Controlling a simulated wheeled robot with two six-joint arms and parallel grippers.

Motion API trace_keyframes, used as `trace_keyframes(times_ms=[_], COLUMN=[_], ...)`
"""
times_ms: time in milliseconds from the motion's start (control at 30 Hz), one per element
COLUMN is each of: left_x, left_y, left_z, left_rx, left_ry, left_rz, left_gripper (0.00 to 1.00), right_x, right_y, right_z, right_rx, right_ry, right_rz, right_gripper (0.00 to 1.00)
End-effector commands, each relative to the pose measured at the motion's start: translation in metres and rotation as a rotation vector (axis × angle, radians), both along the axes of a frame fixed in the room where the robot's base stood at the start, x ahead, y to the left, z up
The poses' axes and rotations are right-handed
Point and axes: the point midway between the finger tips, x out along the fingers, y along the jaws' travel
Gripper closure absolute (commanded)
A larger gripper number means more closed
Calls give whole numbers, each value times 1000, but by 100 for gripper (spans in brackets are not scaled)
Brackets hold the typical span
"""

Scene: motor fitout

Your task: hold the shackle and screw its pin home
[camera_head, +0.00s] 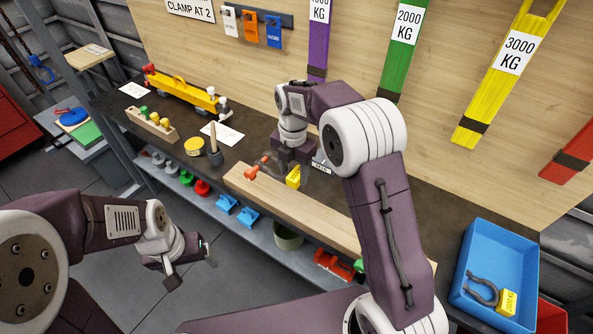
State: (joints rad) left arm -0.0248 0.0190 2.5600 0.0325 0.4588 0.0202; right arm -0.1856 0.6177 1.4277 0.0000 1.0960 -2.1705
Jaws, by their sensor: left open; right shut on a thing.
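My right gripper (292,166) is over the wooden board on the bench, shut on what looks like a shackle. The shackle's body is mostly hidden by the gripper. A yellow tag (293,177) hangs below the jaws, and an orange piece (258,167), perhaps the pin, sticks out to the left. I cannot tell how far it is screwed in. My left gripper (191,267) is open and empty in front of the bench, left of and lower in the picture than the shackle. Another grey shackle (482,291) with a yellow tag (508,302) lies in the blue tray.
The wooden board (330,219) runs along the bench's front. The blue tray (515,247) stands at the right end. A yellow beam (182,89), a pot with a brush (215,156) and papers occupy the left. Coloured slings (400,40) hang behind. A lower shelf (262,239) holds several small parts.

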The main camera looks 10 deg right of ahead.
Motion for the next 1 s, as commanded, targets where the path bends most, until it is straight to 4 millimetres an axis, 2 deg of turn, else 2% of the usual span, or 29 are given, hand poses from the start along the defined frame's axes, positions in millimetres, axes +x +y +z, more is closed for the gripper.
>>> trace_keyframes(times_ms=[1000], left_x=[0], left_y=[0], left_z=[58], left_rx=[0], left_ry=[0], left_rz=[0], left_gripper=[18], right_x=[33], right_y=[50], right_z=[4], right_rx=[1], right_ry=[-1], right_rz=[1], right_gripper=[97])
